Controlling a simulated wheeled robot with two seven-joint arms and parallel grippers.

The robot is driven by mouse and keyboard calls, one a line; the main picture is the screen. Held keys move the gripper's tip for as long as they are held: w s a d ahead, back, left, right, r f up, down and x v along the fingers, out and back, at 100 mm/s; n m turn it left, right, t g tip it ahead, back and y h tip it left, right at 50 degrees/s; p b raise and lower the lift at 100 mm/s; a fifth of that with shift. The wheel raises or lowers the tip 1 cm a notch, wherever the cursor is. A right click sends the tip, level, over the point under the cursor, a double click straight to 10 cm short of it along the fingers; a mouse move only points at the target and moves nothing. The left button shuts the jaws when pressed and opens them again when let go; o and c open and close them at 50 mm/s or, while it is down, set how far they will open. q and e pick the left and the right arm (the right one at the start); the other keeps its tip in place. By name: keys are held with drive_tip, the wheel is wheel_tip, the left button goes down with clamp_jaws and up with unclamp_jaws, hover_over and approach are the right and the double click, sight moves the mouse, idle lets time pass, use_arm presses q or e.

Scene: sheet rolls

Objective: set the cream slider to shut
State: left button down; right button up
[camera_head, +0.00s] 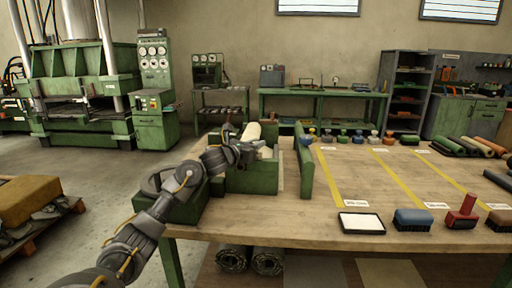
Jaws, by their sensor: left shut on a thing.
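A green fixture (262,179) stands at the left end of the wooden table, with a tall green side plate (303,165) on its right. A cream piece (265,153), which looks like the cream slider, shows at the top of the fixture, just right of my gripper. A cream rounded part (251,132) rises just behind it. My left gripper (247,152) reaches in from the left over the fixture and is shut at the cream slider's left side. The fingertips and the grasped part are small and partly hidden. My right gripper is out of view.
The table (290,225) carries yellow stripes, a row of coloured knobbed tools (343,136) at the back, and a white pad (361,222), a blue brush (412,218) and a red tool (463,212) at the front. Rolls (455,146) lie at the back right. The table's middle is clear.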

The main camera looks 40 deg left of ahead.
use_arm(q)
drive_tip(key=shift+s+a, duration=0.1)
drive_tip(key=shift+a, duration=0.15)
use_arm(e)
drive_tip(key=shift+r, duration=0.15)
use_arm(q)
drive_tip(key=c, duration=1.5)
unclamp_jaws()
drive_tip(key=shift+o, duration=0.8)
drive_tip(key=shift+s+a, duration=0.1)
drive_tip(key=shift+a, duration=0.05)
